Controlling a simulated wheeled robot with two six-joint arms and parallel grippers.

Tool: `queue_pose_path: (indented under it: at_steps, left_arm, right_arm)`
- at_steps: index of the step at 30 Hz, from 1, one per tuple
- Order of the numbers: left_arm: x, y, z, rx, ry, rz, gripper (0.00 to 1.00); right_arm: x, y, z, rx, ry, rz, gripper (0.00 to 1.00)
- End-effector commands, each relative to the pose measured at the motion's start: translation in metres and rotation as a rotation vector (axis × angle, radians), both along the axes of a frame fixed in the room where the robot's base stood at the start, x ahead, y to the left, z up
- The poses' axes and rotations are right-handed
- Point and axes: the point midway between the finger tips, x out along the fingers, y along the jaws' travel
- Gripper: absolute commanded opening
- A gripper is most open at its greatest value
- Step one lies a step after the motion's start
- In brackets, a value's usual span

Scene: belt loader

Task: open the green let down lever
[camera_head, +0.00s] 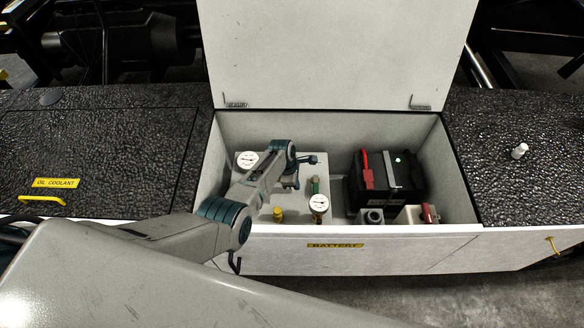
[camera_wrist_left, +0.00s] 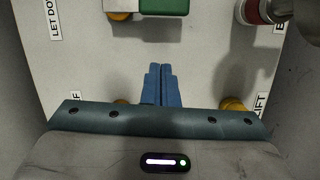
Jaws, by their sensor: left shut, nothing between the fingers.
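The green let down lever (camera_wrist_left: 163,6) shows at the top of the left wrist view as a green block, cut off by the frame edge. A label reading "LET DO" (camera_wrist_left: 54,20) is to its left. In the head view a small green part (camera_head: 315,186) stands upright behind a round white gauge (camera_head: 318,203). My left gripper (camera_wrist_left: 162,85) has its blue fingers shut together and empty, below the lever in the picture and apart from it. In the head view the left gripper (camera_head: 313,159) is over the open compartment. My right gripper is not in view.
The compartment's raised lid (camera_head: 335,50) stands behind it. A black battery box (camera_head: 385,180) with red and grey handles sits at right. A yellow knob (camera_head: 278,214) and a second gauge (camera_head: 247,160) are near my arm. The front wall (camera_head: 400,240) bears a "BATTERY" label.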

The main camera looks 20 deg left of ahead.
Motion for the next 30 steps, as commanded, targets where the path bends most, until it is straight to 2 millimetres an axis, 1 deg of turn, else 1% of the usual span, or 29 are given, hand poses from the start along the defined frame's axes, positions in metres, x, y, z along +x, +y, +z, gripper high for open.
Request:
queue_pose_path:
  at_steps: [1, 3, 8, 15, 21, 30]
  left_arm:
    - [0.002, -0.002, 0.013, -0.004, -0.007, 0.0, 0.0]
    - [0.001, 0.001, 0.024, -0.003, -0.007, 0.0, 0.0]
    - [-0.001, 0.008, 0.049, -0.003, -0.007, 0.0, 0.0]
    - [-0.002, 0.016, 0.08, -0.003, -0.007, 0.0, 0.0]
    - [-0.003, 0.019, 0.093, -0.003, -0.005, 0.0, 0.0]
    - [-0.004, 0.019, 0.095, -0.003, -0.004, 0.0, 0.0]
  right_arm:
    - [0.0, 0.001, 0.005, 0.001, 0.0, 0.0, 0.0]
    - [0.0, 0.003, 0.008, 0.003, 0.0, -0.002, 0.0]
    - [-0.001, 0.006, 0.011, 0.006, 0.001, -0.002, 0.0]
    - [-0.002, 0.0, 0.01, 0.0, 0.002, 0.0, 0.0]
    - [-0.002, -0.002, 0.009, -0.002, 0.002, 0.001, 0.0]
    - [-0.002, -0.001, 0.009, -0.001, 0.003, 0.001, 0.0]
